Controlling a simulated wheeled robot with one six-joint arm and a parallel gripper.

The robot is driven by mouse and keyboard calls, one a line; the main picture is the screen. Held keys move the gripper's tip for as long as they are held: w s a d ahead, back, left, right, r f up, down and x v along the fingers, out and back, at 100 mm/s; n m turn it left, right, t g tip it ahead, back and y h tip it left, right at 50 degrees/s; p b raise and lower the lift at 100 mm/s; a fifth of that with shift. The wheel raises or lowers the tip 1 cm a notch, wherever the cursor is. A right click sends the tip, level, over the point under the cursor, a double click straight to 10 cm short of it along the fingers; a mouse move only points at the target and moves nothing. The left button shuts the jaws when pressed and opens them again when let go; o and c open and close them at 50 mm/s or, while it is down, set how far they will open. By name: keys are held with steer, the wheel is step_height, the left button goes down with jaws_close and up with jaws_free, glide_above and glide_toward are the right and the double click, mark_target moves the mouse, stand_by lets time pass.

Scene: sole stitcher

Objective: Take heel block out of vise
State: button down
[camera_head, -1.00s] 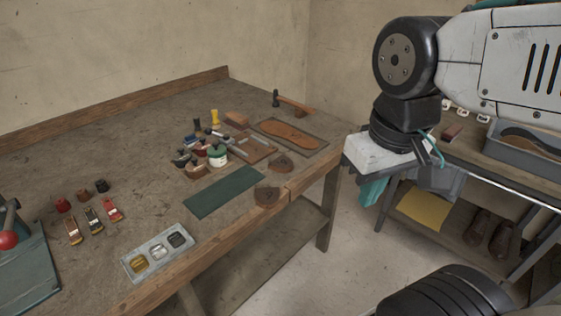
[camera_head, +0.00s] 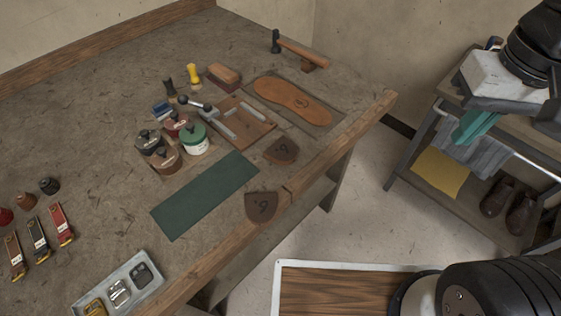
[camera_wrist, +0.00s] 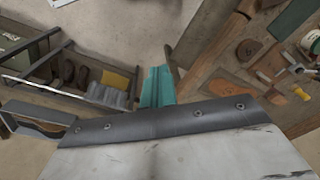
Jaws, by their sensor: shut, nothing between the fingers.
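A vise with a flat brown base and pale metal jaws (camera_head: 217,121) stands on the workbench in the head view. I cannot tell whether a heel block sits between its jaws. Two dark brown heel-shaped pieces with dark marks lie outside it: one (camera_head: 281,151) just in front of the vise, one (camera_head: 265,207) at the bench's front edge. My gripper has teal fingers (camera_head: 470,126); they also show in the wrist view (camera_wrist: 158,86). It is shut and empty, off the bench to the right, well apart from the vise.
A tan sole (camera_head: 292,101) lies on a dark mat right of the vise. Several jars, including a green-lidded one (camera_head: 194,138), crowd its left. A green mat (camera_head: 205,195) lies in front. A shelf unit (camera_head: 425,195) stands right, across open floor.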

steer(key=w+a+g, duration=0.1)
steer(key=w+a, duration=0.4)
steer(key=a, duration=0.2)
steer(key=m+g, duration=0.1)
steer(key=g, duration=0.2)
glide_toward(266, 192)
steer(key=w+r, duration=0.2)
steer(key=w, duration=0.3)
steer(key=x, duration=0.8)
steer(key=shift+s+d, duration=0.15)
steer(key=shift+s, duration=0.05)
steer(key=s, duration=0.3)
steer(key=shift+s+f, duration=0.1)
steer(key=shift+f, duration=0.1)
steer(key=shift+s, duration=0.45)
